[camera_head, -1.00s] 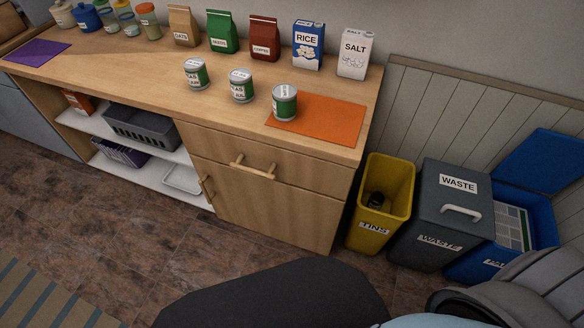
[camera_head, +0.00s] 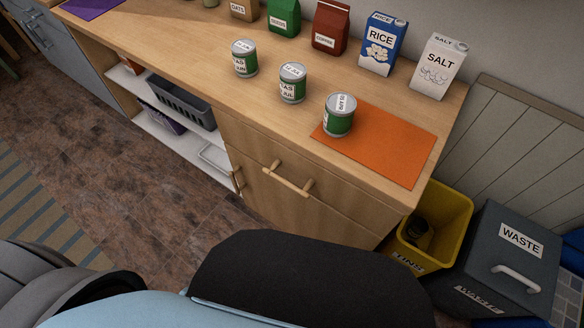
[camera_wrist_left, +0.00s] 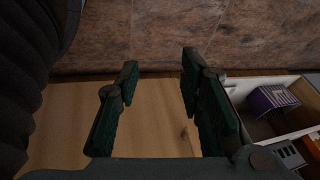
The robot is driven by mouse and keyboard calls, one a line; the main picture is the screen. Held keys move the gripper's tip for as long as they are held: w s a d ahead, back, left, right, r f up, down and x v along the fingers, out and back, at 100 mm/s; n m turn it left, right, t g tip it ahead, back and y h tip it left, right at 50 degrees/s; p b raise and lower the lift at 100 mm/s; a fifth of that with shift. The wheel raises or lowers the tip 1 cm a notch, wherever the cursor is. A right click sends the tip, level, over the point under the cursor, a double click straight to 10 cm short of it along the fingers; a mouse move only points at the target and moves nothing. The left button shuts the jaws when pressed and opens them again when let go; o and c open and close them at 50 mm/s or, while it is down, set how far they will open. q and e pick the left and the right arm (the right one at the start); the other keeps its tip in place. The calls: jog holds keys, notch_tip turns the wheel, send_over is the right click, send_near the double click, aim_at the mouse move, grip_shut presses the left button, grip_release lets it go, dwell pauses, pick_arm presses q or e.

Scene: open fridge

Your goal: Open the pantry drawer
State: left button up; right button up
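The pantry drawer (camera_head: 256,146) is the upper wooden front of the counter unit in the head view. It looks shut, flush with the unit. Its bar handle (camera_head: 288,181) sticks out from the front. A cabinet door with its own handle (camera_head: 238,180) is below it. My left gripper (camera_wrist_left: 160,60) shows in the left wrist view with its two dark fingers apart and nothing between them. Behind the fingers is a wooden panel (camera_wrist_left: 67,115); I cannot tell which part of the unit it is. Neither gripper shows in the head view.
Three tins, one of them on the orange mat (camera_head: 395,150), stand on the countertop (camera_head: 205,58). Open shelves with a grey basket (camera_head: 180,103) are left of the drawer. A yellow bin (camera_head: 446,208) and a grey waste bin (camera_head: 500,262) stand at right. The floor (camera_head: 110,165) in front is clear.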

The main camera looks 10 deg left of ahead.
pick_arm(q)
jog(key=w+a+r+m+t+b, duration=0.1)
jog(key=w+a+m+t+b, duration=0.3)
jog(key=w, duration=0.8)
jog(key=m+t+h+b, duration=0.6)
jog(key=m+h+b, duration=0.6)
jog(key=m+h, duration=0.65)
send_near(285, 182)
jog(key=w+d+r+y, duration=0.1)
jog(key=w+d, duration=0.1)
jog(key=w+d+m+y, duration=0.1)
jog(key=w+d, duration=0.1)
jog(key=w+d+r+m+y, duration=0.1)
jog(key=d, duration=0.1)
jog(key=shift+w+d+r+m+p, duration=0.25)
jog(key=shift+w+d+r+p, duration=0.05)
jog(key=shift+w+d+r, duration=0.1)
jog(key=shift+w+d, duration=0.15)
jog(key=shift+w, duration=0.05)
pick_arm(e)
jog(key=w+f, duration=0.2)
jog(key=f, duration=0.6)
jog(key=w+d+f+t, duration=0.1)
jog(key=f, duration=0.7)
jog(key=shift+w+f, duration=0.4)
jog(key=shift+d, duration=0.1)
pick_arm(q)
grip_shut()
